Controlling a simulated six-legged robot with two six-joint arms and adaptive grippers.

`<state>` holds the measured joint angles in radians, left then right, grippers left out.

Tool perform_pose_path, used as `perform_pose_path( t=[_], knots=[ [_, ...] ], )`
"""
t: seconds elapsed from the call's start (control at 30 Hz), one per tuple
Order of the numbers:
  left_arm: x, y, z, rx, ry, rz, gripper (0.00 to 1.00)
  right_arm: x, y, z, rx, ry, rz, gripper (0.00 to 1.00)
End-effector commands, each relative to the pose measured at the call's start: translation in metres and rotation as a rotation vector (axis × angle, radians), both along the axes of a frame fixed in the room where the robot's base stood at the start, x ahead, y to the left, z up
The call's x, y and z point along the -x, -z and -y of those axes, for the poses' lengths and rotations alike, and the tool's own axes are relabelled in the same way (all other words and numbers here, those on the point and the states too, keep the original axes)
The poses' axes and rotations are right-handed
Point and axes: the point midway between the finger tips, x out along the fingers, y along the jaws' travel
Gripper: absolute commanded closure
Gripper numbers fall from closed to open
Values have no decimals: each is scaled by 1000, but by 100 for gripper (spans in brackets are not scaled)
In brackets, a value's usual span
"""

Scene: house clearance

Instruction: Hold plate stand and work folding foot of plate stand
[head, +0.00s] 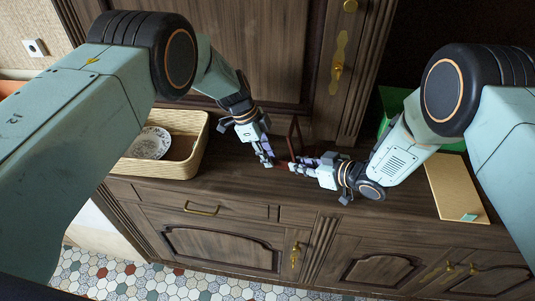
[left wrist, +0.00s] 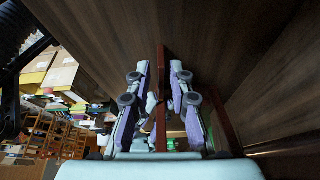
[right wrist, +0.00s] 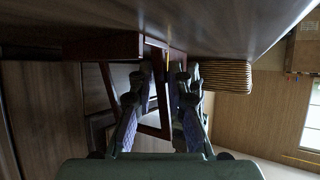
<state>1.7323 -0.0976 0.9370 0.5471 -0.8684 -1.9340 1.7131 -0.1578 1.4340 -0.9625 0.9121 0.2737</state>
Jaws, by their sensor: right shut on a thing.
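The plate stand (head: 292,138) is a dark red-brown wooden frame standing on the sideboard between my two grippers. My right gripper (head: 286,165) is shut on the stand low on its right side. In the right wrist view, parts of the stand (right wrist: 105,48) show between and beside the fingers (right wrist: 160,72). My left gripper (head: 268,162) is at the stand's left side. In the left wrist view its open fingers (left wrist: 160,68) lie either side of a slim red-brown bar of the stand (left wrist: 161,90), with gaps showing. Which bar is the folding foot I cannot tell.
A wicker basket (head: 200,150) with a patterned white plate (head: 150,143) stands left on the sideboard (head: 235,190). A green container (head: 392,101) and a tan board (head: 455,187) are at the right. The cabinet back rises close behind the stand.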

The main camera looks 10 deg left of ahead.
Motion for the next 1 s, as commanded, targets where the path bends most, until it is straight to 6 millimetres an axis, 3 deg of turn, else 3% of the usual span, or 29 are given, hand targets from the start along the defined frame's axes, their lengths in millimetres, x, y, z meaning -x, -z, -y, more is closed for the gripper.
perform_pose_path(
  t=[0.2,1.0],
  knots=[
    [0,0,0,0,0,0,100,1,1,0,1,1,-4,100],
    [-2,1,1,2,33,-2,100,0,1,1,2,2,-4,100]
  ],
)
